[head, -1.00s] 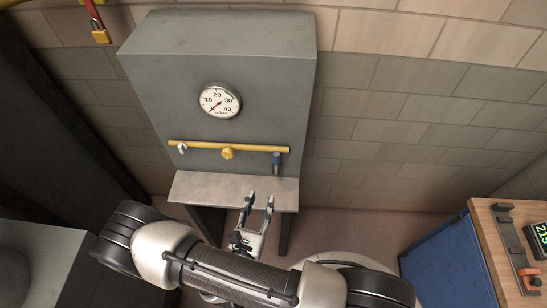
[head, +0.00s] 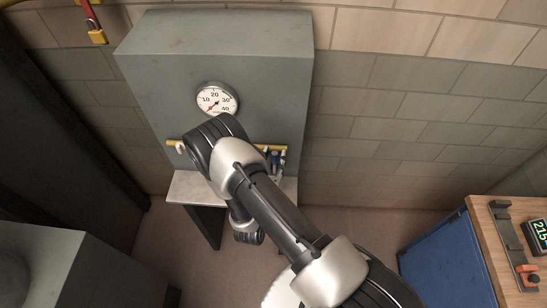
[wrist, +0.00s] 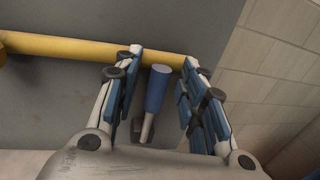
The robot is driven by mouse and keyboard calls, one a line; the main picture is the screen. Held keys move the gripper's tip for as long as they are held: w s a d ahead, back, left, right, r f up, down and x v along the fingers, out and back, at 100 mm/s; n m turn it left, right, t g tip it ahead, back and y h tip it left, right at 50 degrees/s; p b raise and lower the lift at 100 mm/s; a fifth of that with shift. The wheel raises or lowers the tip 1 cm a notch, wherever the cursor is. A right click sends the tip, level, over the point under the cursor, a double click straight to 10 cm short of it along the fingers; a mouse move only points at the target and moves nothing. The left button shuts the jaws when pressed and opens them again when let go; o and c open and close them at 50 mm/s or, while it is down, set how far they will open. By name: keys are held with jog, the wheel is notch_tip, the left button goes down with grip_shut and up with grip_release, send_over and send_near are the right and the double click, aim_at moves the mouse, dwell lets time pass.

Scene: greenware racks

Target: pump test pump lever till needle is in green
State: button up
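The test pump is a grey cabinet (head: 265,65) with a round white gauge (head: 217,99) on its front. The needle seems to point to the lower left, at the low end of the scale; I cannot make out a green band clearly. The pump lever (wrist: 156,90) has a blue grip on a pale metal rod and stands nearly upright below the pipe. My gripper (wrist: 163,60) is open, with one finger on each side of the blue grip and visible gaps on both sides. In the head view my arm hides most of the gripper and lever.
A yellow pipe (wrist: 70,48) runs across the cabinet, just beyond my fingertips. A pale shelf (head: 185,187) juts out below. A blue cabinet with a wooden top (head: 488,225) stands at right.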

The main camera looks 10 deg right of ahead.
jog(key=shift+w+d, duration=0.1)
jog(key=shift+w, duration=0.1)
jog(key=shift+c, duration=0.2)
grip_shut()
dwell(0.5)
